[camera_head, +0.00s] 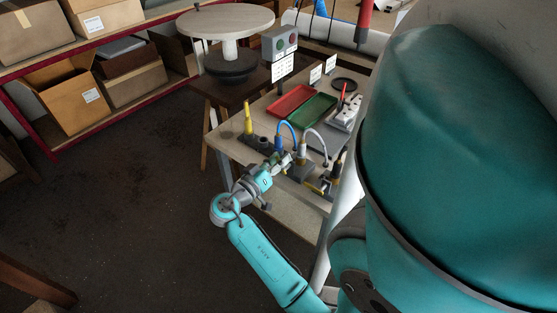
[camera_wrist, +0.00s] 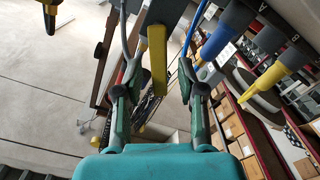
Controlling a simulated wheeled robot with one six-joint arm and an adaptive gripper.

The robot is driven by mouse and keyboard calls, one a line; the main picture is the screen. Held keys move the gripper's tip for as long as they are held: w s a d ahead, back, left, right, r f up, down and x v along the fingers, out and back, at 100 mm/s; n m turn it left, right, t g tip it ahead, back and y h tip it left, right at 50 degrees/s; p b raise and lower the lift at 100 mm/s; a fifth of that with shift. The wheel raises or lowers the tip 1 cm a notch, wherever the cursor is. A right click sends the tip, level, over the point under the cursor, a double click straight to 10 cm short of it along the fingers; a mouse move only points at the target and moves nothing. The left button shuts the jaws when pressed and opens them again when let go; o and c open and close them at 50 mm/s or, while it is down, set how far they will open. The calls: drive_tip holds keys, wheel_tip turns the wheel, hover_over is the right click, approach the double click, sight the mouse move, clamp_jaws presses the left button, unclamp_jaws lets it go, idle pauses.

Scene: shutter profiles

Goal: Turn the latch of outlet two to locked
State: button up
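In the wrist view my gripper (camera_wrist: 158,80) has its two fingers apart. A yellow bar (camera_wrist: 157,62), which looks like a latch lever, shows between them; I cannot tell whether either finger touches it. In the head view my gripper (camera_head: 284,162) is at the near edge of the workbench, in front of the blue plug (camera_head: 279,142) and the grey-yellow plug (camera_head: 302,152). A yellow plug (camera_head: 248,120) stands to their left. Dark outlet housings (camera_head: 299,172) lie under the plugs, partly hidden by my gripper. I cannot read which outlet is two, nor its latch position.
The bench also holds a red tray (camera_head: 291,102), a green tray (camera_head: 313,111) and a power strip (camera_head: 345,114). A grey box with red and green buttons (camera_head: 279,43) stands behind. In the wrist view, plugs marked A (camera_wrist: 235,25) and B (camera_wrist: 285,60) are close at the right.

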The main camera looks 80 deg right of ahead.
clamp_jaws()
drive_tip(key=n, duration=0.2)
drive_tip(key=shift+w+d+f+n, duration=0.2)
drive_tip(key=shift+w+f+n, duration=0.1)
drive_tip(key=shift+w+n, duration=0.1)
drive_tip(key=n, duration=0.2)
drive_tip(key=f+n, duration=0.1)
drive_tip(key=shift+w+d+n, duration=0.2)
drive_tip(key=shift+w+n, duration=0.1)
drive_tip(key=shift+n, duration=0.1)
drive_tip(key=n, duration=0.1)
drive_tip(key=f+n, duration=0.1)
drive_tip(key=n, duration=0.1)
drive_tip(key=f+n, duration=0.1)
drive_tip(key=n, duration=0.1)
drive_tip(key=shift+w+d, duration=0.1)
drive_tip(key=shift+w, duration=0.1)
drive_tip(key=shift+n, duration=0.4)
drive_tip(key=shift+o, duration=0.4)
unclamp_jaws()
